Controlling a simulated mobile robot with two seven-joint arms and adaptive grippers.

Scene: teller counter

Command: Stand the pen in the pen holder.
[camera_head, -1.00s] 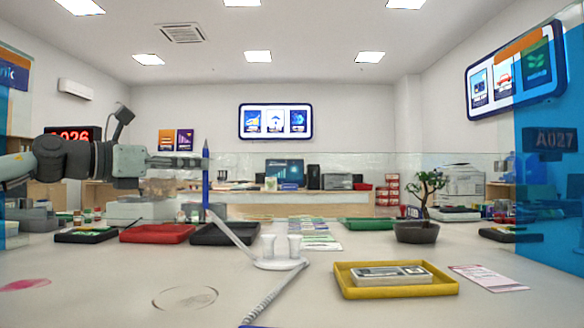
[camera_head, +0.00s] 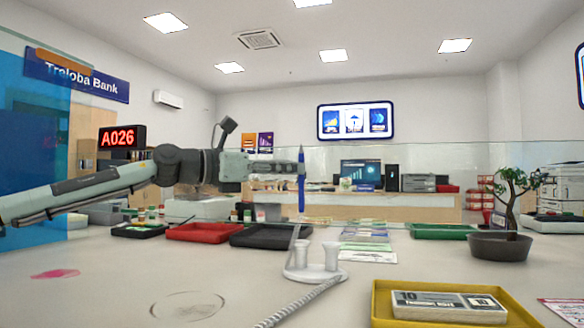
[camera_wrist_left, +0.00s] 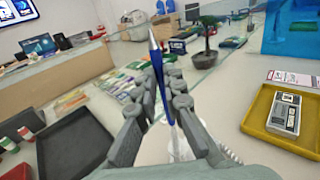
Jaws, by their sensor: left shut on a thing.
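My left gripper (camera_head: 290,169) is shut on a blue pen (camera_head: 301,190) and holds it upright in the air. In the left wrist view the pen (camera_wrist_left: 157,75) stands between the fingers (camera_wrist_left: 165,110). The white pen holder (camera_head: 316,273) stands on the counter, with two short cups and a slanted white stick on its base. In the wrist view the holder is mostly hidden behind the fingers. My right gripper is not in view.
A coiled cord (camera_head: 300,300) runs from the holder toward the front. A yellow tray (camera_head: 378,305) with a banknote bundle is at right front. Black (camera_head: 250,240) and red (camera_head: 200,236) trays lie behind left. A potted bonsai (camera_head: 500,245) stands right. The left front counter is mostly clear.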

